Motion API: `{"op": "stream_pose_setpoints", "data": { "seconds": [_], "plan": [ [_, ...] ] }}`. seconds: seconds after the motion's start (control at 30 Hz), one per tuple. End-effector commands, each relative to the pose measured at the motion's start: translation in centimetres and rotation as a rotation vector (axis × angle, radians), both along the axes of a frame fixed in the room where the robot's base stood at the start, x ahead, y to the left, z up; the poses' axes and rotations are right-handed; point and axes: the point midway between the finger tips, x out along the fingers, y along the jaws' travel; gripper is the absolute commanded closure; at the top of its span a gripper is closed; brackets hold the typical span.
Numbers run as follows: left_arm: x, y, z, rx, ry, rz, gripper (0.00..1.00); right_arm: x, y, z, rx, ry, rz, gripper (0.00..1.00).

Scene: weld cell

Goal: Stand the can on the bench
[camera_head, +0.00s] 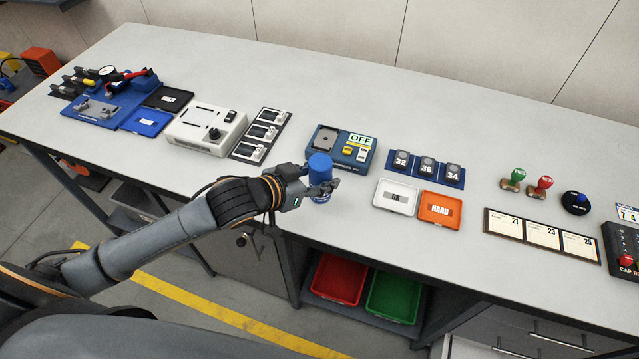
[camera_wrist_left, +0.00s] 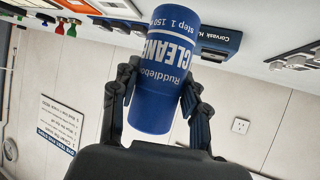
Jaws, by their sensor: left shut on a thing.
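A blue can (camera_head: 320,169) with white lettering is held by my left gripper (camera_head: 322,187) near the front edge of the grey bench (camera_head: 290,90). In the left wrist view the can (camera_wrist_left: 164,75) sits between both fingers of the left gripper (camera_wrist_left: 158,105), which close on its sides; the label reads "CLEANE" in part, and the picture is upside down. In the head view the can looks about upright. My right gripper is not in view.
Behind the can is a blue box with an OFF sign (camera_head: 361,140). To its right lie a white tray (camera_head: 385,204) and an orange tray (camera_head: 428,216). A white device (camera_head: 190,138) and display panel (camera_head: 245,150) stand to the left. Bare bench lies between the panel and can.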

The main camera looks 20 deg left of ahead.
Motion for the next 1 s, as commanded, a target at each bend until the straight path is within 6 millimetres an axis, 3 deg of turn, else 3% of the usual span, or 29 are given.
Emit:
{"op": "stream_pose_setpoints", "data": {
  "seconds": [0.27,0.43,0.83,0.87,0.97,1.0],
  "plan": [
    [1.8,0.5,-2.1,0.000,-0.001,0.000,0.93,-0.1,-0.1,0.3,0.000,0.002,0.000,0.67],
    [1.6,0.4,-4.5,-0.001,0.002,0.000,0.93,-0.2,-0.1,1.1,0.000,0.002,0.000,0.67],
    [1.6,0.4,-5.3,0.000,-0.001,-0.001,0.93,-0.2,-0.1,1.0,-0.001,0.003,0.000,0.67],
    [1.5,0.4,-5.4,0.000,0.001,-0.001,0.53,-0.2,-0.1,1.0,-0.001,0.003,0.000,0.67],
    [1.5,0.4,-5.3,0.000,0.000,-0.001,0.33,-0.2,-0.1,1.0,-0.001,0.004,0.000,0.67],
    [1.5,0.4,-5.3,0.000,0.000,-0.001,0.33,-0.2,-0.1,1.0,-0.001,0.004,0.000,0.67]
  ]
}}
